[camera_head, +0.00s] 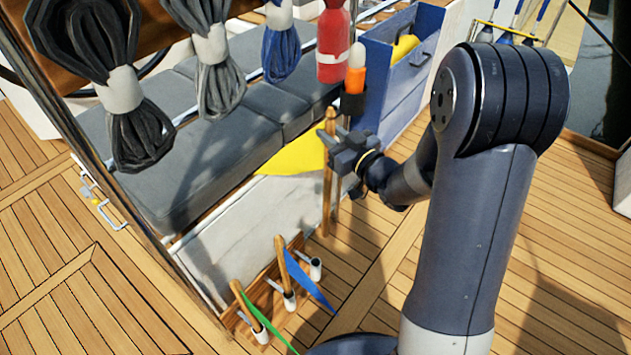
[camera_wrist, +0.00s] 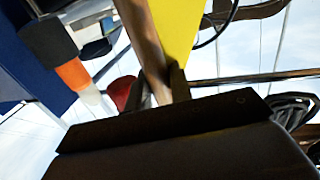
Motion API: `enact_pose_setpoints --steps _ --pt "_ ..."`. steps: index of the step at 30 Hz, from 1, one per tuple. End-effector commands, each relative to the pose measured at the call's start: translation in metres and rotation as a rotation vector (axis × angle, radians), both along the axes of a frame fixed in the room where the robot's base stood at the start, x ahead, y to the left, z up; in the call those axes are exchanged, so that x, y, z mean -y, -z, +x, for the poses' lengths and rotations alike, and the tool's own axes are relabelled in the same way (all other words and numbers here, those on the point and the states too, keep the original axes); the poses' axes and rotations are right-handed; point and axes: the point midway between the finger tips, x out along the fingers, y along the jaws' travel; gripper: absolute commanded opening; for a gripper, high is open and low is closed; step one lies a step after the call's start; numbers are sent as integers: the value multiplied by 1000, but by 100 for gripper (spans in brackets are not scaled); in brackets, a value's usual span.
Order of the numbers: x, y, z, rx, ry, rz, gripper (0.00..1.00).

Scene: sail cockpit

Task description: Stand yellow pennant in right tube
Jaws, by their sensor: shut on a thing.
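My gripper (camera_head: 345,150) is shut on the wooden stick of the yellow pennant (camera_head: 296,156). The stick hangs about upright, with its lower end above the deck, up and right of the tubes. In the wrist view the stick and yellow cloth (camera_wrist: 178,32) rise from between my fingers (camera_wrist: 162,90). The right tube (camera_head: 316,268) is white, on a wooden rack, and looks empty. The blue pennant (camera_head: 308,280) stands tilted in the middle tube (camera_head: 290,300). The green pennant (camera_head: 264,322) stands tilted in the left tube (camera_head: 260,334).
Grey bench cushions (camera_head: 190,150) lie behind the rack (camera_head: 268,290). Coiled ropes (camera_head: 210,65) hang at upper left. A red bottle (camera_head: 333,45), an orange-and-white flare-like item (camera_head: 355,75) and a blue bin (camera_head: 405,75) are behind my gripper. Open teak deck lies in front of the rack.

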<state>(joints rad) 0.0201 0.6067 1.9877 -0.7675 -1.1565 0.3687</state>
Motion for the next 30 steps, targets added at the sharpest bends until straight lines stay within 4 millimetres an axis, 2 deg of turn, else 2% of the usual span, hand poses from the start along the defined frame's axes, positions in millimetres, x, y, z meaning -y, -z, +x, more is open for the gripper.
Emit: enact_pose_setpoints --steps 1,12,18,30 --pt "-4 18 0 6 -25 -1 0" --pt "-27 63 -12 5 -188 0 0" --pt "-32 75 -17 3 -228 1 0" --pt "-34 83 -18 1 -239 2 0"
